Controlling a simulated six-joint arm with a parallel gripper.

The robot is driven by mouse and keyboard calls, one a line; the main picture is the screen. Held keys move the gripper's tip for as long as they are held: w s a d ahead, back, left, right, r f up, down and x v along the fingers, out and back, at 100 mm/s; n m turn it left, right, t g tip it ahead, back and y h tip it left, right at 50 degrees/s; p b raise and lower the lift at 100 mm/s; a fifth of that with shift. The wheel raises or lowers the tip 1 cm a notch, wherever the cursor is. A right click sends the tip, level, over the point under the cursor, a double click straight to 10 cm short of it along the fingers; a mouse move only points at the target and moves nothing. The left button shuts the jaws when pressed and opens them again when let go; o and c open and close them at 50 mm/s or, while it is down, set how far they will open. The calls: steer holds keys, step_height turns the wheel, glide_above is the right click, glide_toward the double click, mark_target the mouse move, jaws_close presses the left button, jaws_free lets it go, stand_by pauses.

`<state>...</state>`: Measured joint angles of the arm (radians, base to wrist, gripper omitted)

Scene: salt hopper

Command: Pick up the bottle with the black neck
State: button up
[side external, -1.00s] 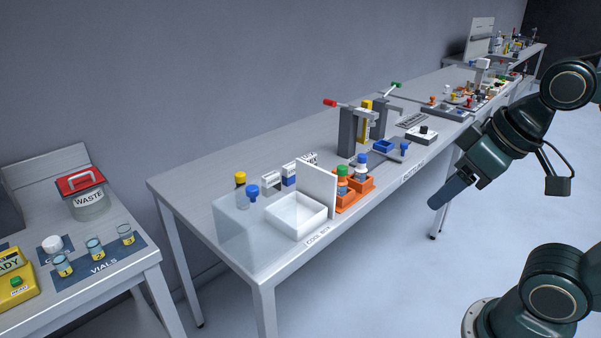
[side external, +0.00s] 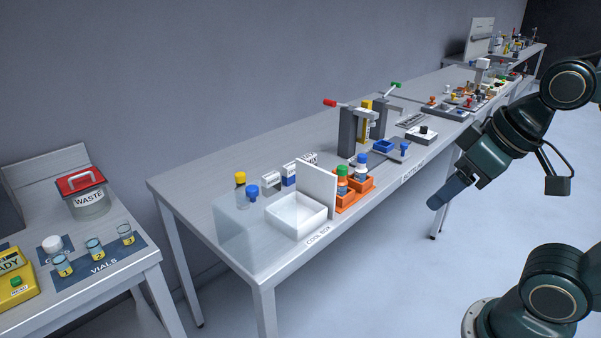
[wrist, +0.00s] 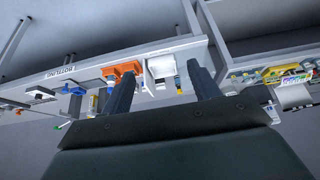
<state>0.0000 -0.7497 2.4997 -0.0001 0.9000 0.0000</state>
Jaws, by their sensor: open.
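I cannot make out a black neck on any bottle at this size. Two small bottles stand upright in the orange rack (side external: 347,208): one with a green cap (side external: 342,171) and one with a blue cap (side external: 361,159). A bottle with a yellow cap (side external: 240,190) stands at the near left of the bench, behind a clear panel. My gripper (side external: 436,202) is off the bench's front edge, to the right of the rack and apart from every bottle. In the wrist view my gripper (wrist: 160,69) is open and empty, with the orange rack (wrist: 122,70) beyond the left finger.
A white open box (side external: 295,218) with an upright white panel (side external: 317,188) stands left of the rack. A grey press-like stand (side external: 347,132) with red and green handles is behind it. A separate table at left holds a waste pot (side external: 88,203) and vials. The floor before the bench is clear.

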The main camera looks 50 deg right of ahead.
steer(key=w+a+r+n+g+y, duration=0.1)
steer(key=w+r+n, duration=0.15)
steer(key=w, duration=1.05)
steer(key=w+r+n, duration=0.1)
steer(key=w+r, duration=0.2)
steer(key=w, duration=0.9)
steer(key=w+f+n+y, duration=0.1)
steer(key=w+f+n, duration=0.1)
steer(key=w+f, duration=0.6)
steer(key=w+d+f+n+g, duration=0.1)
steer(key=w+f+n, duration=0.1)
steer(key=w+f, duration=0.6)
steer(key=w, duration=0.6)
steer(key=shift+w+d+y, duration=0.2)
steer(key=shift+y, duration=0.2)
steer(key=shift+f, duration=0.15)
steer(key=x, duration=0.8)
steer(key=shift+f, duration=0.15)
steer(key=shift+w+a, duration=0.1)
